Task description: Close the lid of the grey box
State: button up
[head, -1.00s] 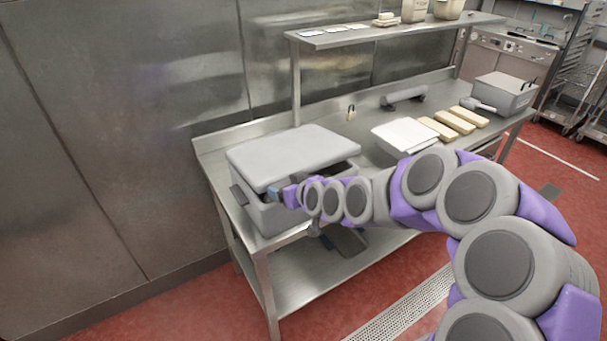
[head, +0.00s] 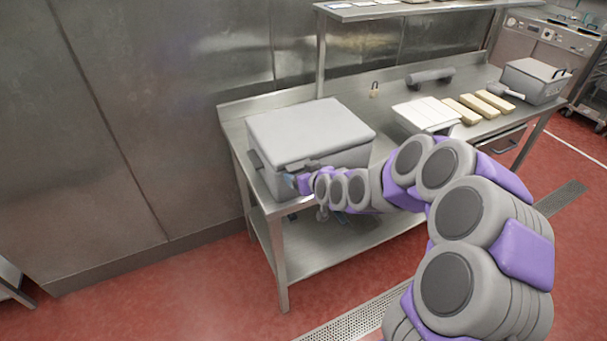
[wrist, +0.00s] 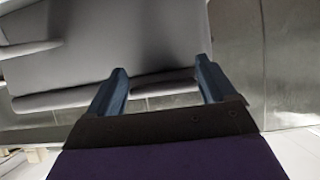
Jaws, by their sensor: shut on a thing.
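The grey box (head: 268,185) stands on the left end of the steel table. Its pale grey lid (head: 310,130) lies flat over the top, with no clear gap along the edges I can see. My gripper (head: 292,182) is at the box's front side, just below the lid's front edge. In the wrist view my gripper's blue fingers (wrist: 160,68) stand apart across a grey edge of the box or lid. They are shut on the front part of the lid, though the exact contact is hard to see.
The steel table (head: 395,150) also holds a white-topped tray (head: 427,113), several yellowish blocks (head: 487,104), a grey cylinder (head: 430,76) and a smaller grey container (head: 535,82). A shelf (head: 400,10) runs above the back. Red floor (head: 150,290) is open at the front left.

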jog(key=o, duration=1)
jog(key=shift+s+f, duration=0.15)
jog(key=shift+f, duration=0.2)
jog(key=o, duration=0.3)
jog(key=shift+w+a+f, duration=0.1)
jog(key=shift+w+f, duration=0.05)
jog(key=shift+w, duration=0.25)
jog(key=shift+r+b+v, duration=0.2)
jog(key=shift+b+v, duration=1.15)
jog(key=shift+v, duration=7.4)
jog(key=shift+w+a, duration=0.1)
jog(key=shift+a, duration=0.05)
